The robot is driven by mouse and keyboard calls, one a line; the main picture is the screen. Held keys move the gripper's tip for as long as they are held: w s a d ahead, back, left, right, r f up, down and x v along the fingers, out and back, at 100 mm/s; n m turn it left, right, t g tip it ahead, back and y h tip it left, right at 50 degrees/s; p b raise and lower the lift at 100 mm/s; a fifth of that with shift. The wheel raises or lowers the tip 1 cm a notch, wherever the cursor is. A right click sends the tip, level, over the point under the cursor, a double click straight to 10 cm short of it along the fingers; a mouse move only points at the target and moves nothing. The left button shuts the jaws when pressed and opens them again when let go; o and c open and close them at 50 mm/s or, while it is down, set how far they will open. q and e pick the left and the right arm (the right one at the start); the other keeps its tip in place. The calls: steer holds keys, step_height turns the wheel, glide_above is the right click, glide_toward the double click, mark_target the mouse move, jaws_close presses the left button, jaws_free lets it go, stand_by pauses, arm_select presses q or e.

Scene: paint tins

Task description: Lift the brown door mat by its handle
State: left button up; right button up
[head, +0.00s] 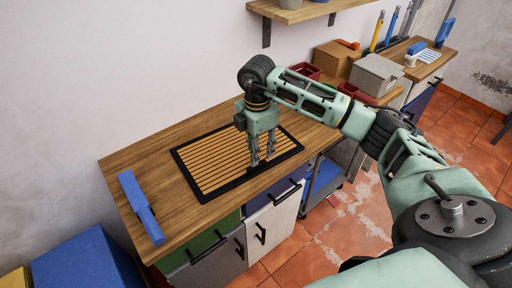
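The brown door mat (215,160) lies flat on the wooden workbench, with brown slats inside a black border. My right gripper (263,162) points down over the front right part of the mat, close to its front border. Its two fingers stand apart with a narrow gap between them, and I see nothing held there. I cannot make out a separate handle on the mat; the fingers cover part of that area. Whether the fingertips touch the mat is too small to tell. My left gripper is not in view.
A brown box (336,62), a grey box (376,74) and red trays stand to the right. A shelf (310,12) hangs on the wall above.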

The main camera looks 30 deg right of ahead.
step_height(320, 180, down, 8)
steer(key=shift+r+p, duration=0.2)
steer(key=shift+p, duration=0.5)
steer(key=shift+c, duration=0.2)
jaws_close()
steer(key=c, duration=0.6)
jaws_free()
jaws_close()
